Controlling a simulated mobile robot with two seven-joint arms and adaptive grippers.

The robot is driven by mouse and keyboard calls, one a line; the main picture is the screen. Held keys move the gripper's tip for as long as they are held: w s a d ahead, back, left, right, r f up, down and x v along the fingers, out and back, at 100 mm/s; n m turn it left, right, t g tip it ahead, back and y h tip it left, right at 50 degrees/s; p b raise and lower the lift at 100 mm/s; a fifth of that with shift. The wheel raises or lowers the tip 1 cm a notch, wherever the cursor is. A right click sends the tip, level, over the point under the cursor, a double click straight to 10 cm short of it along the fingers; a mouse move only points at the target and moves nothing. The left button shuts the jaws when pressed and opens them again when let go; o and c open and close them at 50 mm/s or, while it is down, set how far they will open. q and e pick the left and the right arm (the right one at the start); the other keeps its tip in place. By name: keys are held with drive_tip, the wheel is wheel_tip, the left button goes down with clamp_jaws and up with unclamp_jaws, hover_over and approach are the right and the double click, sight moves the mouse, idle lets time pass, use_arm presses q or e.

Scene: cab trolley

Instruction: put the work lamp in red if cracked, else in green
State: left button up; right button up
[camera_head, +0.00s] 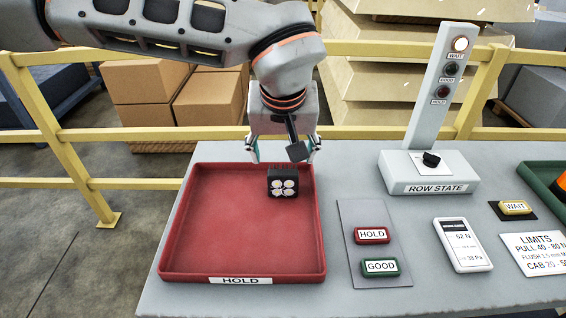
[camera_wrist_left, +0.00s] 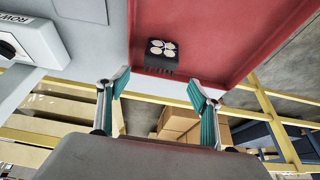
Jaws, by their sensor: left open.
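The work lamp (camera_head: 283,182) is a small black block with several round white lenses. It sits in the red tray (camera_head: 215,276) labelled HOLD, near the tray's back right. It also shows in the left wrist view (camera_wrist_left: 161,55); I cannot make out a crack at this size. My left gripper (camera_head: 283,152) is open and empty just behind and above the lamp, its fingers apart and not touching it. Its fingers also show in the left wrist view (camera_wrist_left: 160,92). The green tray (camera_head: 532,176) is at the right edge, only partly in view. My right gripper is not in view.
The ROW STATE post (camera_head: 440,95) stands right of the red tray, its top WAIT light lit. HOLD (camera_head: 372,235) and GOOD (camera_head: 381,267) blocks lie on a grey plate. A gauge (camera_head: 462,245), a yellow WAIT block (camera_head: 515,207) and a LIMITS card (camera_head: 534,252) lie further right. A yellow rail (camera_head: 150,134) runs behind.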

use_arm(q)
drive_tip(key=shift+v, duration=1.7)
drive_tip(key=shift+r, duration=0.1)
